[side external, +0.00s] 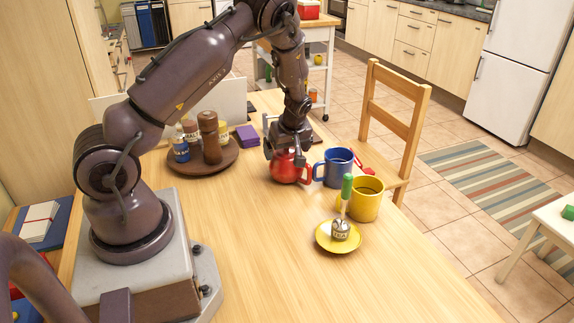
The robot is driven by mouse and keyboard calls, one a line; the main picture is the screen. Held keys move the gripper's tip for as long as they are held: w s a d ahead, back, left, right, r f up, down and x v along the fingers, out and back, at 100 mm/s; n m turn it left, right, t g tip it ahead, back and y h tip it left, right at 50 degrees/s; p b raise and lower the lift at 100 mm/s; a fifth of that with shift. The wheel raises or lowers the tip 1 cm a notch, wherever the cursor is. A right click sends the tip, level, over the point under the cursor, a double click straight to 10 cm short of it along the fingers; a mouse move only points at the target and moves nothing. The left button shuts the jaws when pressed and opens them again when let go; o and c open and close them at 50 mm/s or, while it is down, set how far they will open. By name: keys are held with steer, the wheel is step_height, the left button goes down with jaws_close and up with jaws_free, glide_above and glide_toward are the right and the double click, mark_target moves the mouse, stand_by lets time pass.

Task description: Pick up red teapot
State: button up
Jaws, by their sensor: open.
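The red teapot (284,172) stands on the wooden table, left of a blue mug. My gripper (285,156) points down over the top of the teapot, with its fingers at the teapot's upper part. The gripper is open. Its fingers and wrist hide the teapot's lid and top, and I cannot tell whether the fingers touch it.
A blue mug (333,168) stands close to the teapot's right, with a yellow mug (367,200) nearer the camera. A yellow saucer (325,244) holds a tea infuser. A brown round tray (228,160) with shakers lies left. The table front is clear.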

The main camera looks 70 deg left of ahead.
steer(key=shift+c, duration=0.2)
steer(key=shift+r, duration=0.1)
steer(key=c, duration=1.6)
steer(key=shift+o, duration=0.2)
steer(key=shift+r, duration=0.1)
